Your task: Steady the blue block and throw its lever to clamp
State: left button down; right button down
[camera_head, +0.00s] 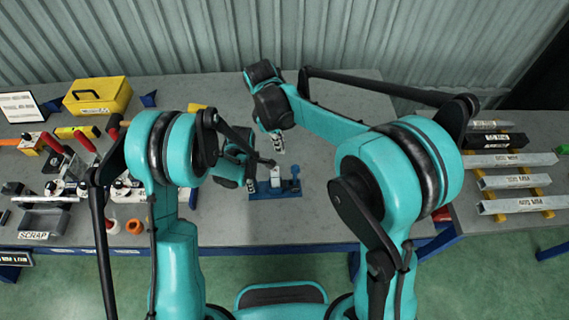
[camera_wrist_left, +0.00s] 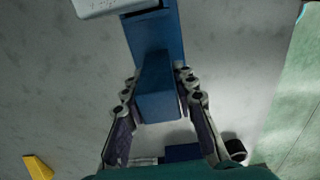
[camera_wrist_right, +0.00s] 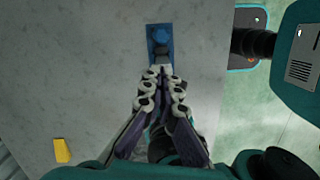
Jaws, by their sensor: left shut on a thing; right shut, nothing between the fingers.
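The blue block fixture (camera_head: 284,191) sits on the grey bench, with a pale piece on its middle and a blue post (camera_head: 295,171) at its right end. My left gripper (camera_head: 251,184) is at its left end. In the left wrist view, the left fingers (camera_wrist_left: 158,100) are shut on an upright blue part (camera_wrist_left: 157,85) of the fixture. My right gripper (camera_head: 279,147) is shut and empty, just behind and above the fixture. In the right wrist view, its fingertips (camera_wrist_right: 161,74) point at the fixture (camera_wrist_right: 160,38); contact cannot be told. I cannot clearly make out the lever.
A yellow toolbox (camera_head: 97,96) stands at the back left. Red-handled clamps (camera_head: 83,141) and a scrap bin (camera_head: 44,222) are at the left. Metal bars (camera_head: 512,160) lie on the right bench. The bench right of the fixture is clear. A small yellow piece (camera_wrist_right: 62,150) lies behind.

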jog(key=shift+a+n, duration=0.15)
jog(key=shift+n, duration=0.65)
send_over(295, 176)
jog(key=w+a, duration=0.1)
jog(key=a, duration=0.2)
notch_tip(295, 176, down, 10)
jog(key=shift+w+a+r, duration=0.1)
jog(key=shift+a, duration=0.1)
jog(key=shift+d, duration=0.15)
